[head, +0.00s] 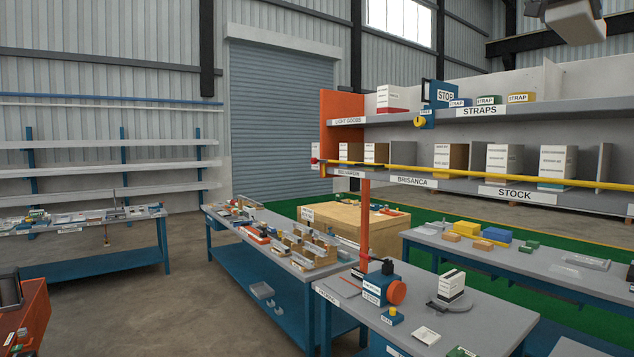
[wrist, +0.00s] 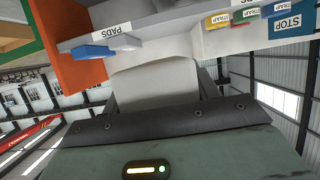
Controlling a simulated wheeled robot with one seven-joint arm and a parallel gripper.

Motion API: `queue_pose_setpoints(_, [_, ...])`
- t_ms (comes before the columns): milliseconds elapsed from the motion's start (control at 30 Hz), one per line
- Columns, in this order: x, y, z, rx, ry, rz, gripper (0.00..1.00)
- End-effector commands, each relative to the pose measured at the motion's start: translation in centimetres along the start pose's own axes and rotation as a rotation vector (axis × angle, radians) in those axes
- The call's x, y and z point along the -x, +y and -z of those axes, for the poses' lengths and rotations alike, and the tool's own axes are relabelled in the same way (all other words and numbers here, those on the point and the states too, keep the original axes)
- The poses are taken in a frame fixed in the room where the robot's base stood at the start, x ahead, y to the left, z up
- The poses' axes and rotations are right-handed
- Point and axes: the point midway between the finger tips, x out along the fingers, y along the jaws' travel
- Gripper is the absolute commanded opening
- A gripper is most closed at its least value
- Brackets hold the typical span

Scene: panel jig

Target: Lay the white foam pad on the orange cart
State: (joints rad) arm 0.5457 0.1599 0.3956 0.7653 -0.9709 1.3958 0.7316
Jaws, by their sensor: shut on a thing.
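In the wrist view my gripper (wrist: 155,100) is shut on a pale, soft-edged slab, the white foam pad (wrist: 155,85). The pad sticks out between the two dark fingers, and its near end is hidden behind the gripper body. An orange-red body, seemingly the orange cart (head: 32,312), stands at the lower left edge of the head view. Only part of it shows, with a dark rounded thing on top.
A shelf labelled PADS (wrist: 125,43) with a blue pad (wrist: 93,52) is close to the held pad. Workbenches with small parts (head: 285,240) and a grey bench (head: 440,320) fill the middle and right. Bare floor (head: 130,310) lies right of the orange body.

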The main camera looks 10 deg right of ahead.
Motion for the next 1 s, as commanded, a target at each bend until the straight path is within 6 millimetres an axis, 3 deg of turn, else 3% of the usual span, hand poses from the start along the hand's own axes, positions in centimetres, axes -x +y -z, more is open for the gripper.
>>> queue_pose_setpoints(367, [-3.4, -4.2, -2.5, 0.045, -0.001, 0.1, 0.37])
queue_pose_setpoints(667, [-7.9, -9.9, -7.0, 0.105, -0.004, 0.245, 0.37])
queue_pose_setpoints(867, [-12.7, -16.4, -13.9, 0.182, -0.01, 0.425, 0.37])
queue_pose_setpoints(1000, [-15.6, -21.0, -19.9, 0.237, -0.011, 0.563, 0.37])
